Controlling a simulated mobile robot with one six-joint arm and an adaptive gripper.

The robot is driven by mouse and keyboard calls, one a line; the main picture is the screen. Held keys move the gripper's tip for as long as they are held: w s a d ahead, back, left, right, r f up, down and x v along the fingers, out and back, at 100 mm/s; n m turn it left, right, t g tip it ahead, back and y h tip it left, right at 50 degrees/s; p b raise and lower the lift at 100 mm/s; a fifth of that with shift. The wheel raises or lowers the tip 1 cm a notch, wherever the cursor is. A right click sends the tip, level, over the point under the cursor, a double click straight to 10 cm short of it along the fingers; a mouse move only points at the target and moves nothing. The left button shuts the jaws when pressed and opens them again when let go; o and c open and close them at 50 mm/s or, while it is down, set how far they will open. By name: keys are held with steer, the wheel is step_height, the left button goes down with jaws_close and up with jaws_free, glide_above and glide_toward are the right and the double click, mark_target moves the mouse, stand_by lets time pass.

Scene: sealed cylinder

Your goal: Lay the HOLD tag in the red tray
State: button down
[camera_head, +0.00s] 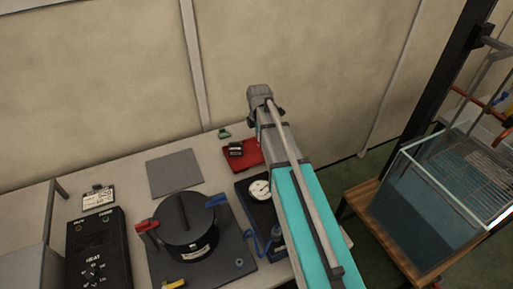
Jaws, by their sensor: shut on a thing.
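The red tray (252,161) lies flat near the back of the bench, just left of my arm. A small dark object with a pale face (236,148) is at its left side; I cannot tell what it is. A white card with dark print (98,199) and a black clip lies at the left of the bench. Its print is too small to read, so I cannot tell whether it is the HOLD tag. My arm reaches from the lower right up past the tray. Its own links cover the gripper, and the fingertips and anything in them are hidden.
A black lidded cylinder (185,222) with red and blue handles stands on a dark plate. A HEAT control box (95,250) is left, a grey mat (174,174) behind. A round gauge (259,190) sits beside my arm. A glass tank (420,200) stands right.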

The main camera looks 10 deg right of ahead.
mark_target(256, 148)
steer(key=shift+w+f+b, duration=0.8)
steer(key=shift+f, duration=0.2)
steer(key=shift+w+f+b, duration=0.75)
steer(key=shift+w+f, duration=0.05)
steer(key=shift+f, duration=0.15)
steer(key=shift+w+f+b, duration=0.35)
steer(key=shift+f+b, duration=1.65)
steer(key=shift+f, duration=0.1)
steer(key=c, duration=0.8)
jaws_free()
steer(key=shift+o, duration=0.2)
step_height(256, 148, up, 12)
steer(key=p, duration=1.2)
